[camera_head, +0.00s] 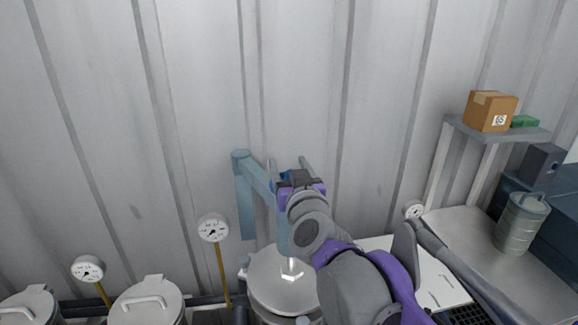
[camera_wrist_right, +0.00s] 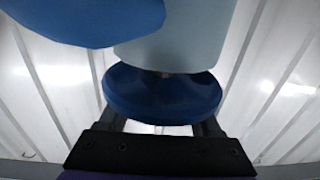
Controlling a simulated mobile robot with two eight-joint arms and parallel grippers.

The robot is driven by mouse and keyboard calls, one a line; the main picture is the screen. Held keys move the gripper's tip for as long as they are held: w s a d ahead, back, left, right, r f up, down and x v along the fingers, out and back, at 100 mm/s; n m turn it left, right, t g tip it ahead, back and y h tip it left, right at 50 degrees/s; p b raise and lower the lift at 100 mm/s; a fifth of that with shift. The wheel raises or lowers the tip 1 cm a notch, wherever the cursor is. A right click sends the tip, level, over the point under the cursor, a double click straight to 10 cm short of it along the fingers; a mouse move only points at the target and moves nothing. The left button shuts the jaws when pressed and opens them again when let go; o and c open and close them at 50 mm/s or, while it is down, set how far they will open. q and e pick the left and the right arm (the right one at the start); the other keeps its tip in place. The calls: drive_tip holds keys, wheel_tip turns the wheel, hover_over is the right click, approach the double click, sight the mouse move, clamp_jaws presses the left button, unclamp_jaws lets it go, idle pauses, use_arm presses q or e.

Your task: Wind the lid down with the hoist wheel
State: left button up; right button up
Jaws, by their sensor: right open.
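A pale blue hoist (camera_head: 245,200) stands in front of the wall, its arm reaching right over a round metal lid (camera_head: 270,290). The lid is above a vessel; my arm partly covers it, and I cannot tell the gap below it. My right gripper (camera_head: 300,180) is up at the hoist arm's end, with a bit of the blue wheel (camera_head: 286,175) showing beside it. In the right wrist view a blue disc (camera_wrist_right: 160,98), apparently part of the wheel, lies between the open fingers. A second blue shape (camera_wrist_right: 85,22) and a pale cylinder (camera_wrist_right: 180,42) show above. My left gripper is not in view.
Two lidded vessels (camera_head: 147,303) (camera_head: 30,306) stand at lower left. Dial gauges (camera_head: 214,228) (camera_head: 88,268) stand on yellow stems. At right are a shelf (camera_head: 540,133) with a cardboard box (camera_head: 489,111), and a metal canister (camera_head: 521,222) on a bench. A corrugated wall is close behind the hoist.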

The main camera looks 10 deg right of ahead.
clamp_jaws()
idle(0.3)
